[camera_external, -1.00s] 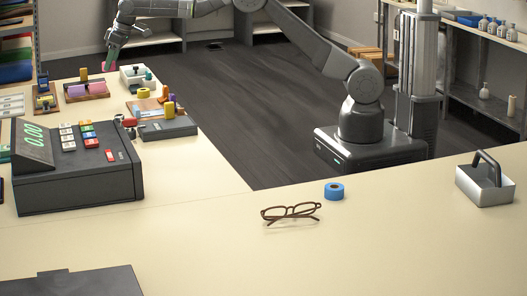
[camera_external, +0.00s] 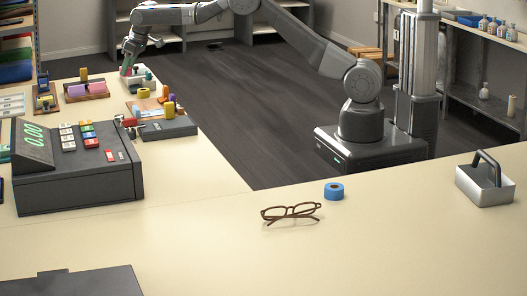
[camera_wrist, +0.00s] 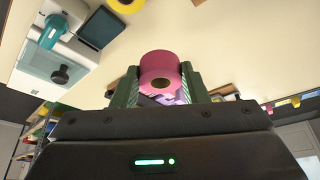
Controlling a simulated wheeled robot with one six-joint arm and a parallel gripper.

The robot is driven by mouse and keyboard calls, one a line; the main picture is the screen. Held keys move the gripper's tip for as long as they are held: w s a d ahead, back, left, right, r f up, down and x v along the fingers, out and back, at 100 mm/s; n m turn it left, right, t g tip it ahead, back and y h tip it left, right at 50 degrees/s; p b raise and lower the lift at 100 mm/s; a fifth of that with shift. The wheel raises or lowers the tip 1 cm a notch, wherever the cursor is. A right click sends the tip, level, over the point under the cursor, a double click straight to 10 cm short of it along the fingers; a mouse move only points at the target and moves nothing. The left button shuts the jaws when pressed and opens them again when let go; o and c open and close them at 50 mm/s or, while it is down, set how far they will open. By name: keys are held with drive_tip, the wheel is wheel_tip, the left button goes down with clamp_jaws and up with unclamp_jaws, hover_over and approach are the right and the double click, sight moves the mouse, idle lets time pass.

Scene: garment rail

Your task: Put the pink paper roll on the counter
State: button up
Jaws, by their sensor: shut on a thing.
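My gripper (camera_wrist: 160,88) is shut on the pink paper roll (camera_wrist: 160,66), which sits between the two dark green fingers in the wrist view. In the external view my gripper (camera_external: 126,69) is at the far left end of the counter, close to a white box-like item (camera_external: 147,82). The roll is small there and hard to make out. The cream counter (camera_external: 190,178) also fills much of the wrist view (camera_wrist: 225,40), behind the roll. I cannot tell whether the roll touches it.
A yellow tape roll (camera_external: 144,92), a grey device (camera_external: 168,128) and wooden trays (camera_external: 88,90) crowd the counter near my gripper. A cash register (camera_external: 80,165) stands closer to the camera. Glasses (camera_external: 290,212) and a blue tape roll (camera_external: 334,191) lie on the front counter, with clear space around.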

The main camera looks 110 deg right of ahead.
sight(126, 99)
wheel_tip(126, 99, down, 8)
drive_tip(key=shift+f+p, duration=0.25)
drive_tip(key=shift+p, duration=0.45)
drive_tip(key=o, duration=1)
drive_tip(key=shift+f, duration=0.15)
drive_tip(key=shift+c, duration=0.2)
drive_tip(key=b+v, duration=0.2)
drive_tip(key=v, duration=1)
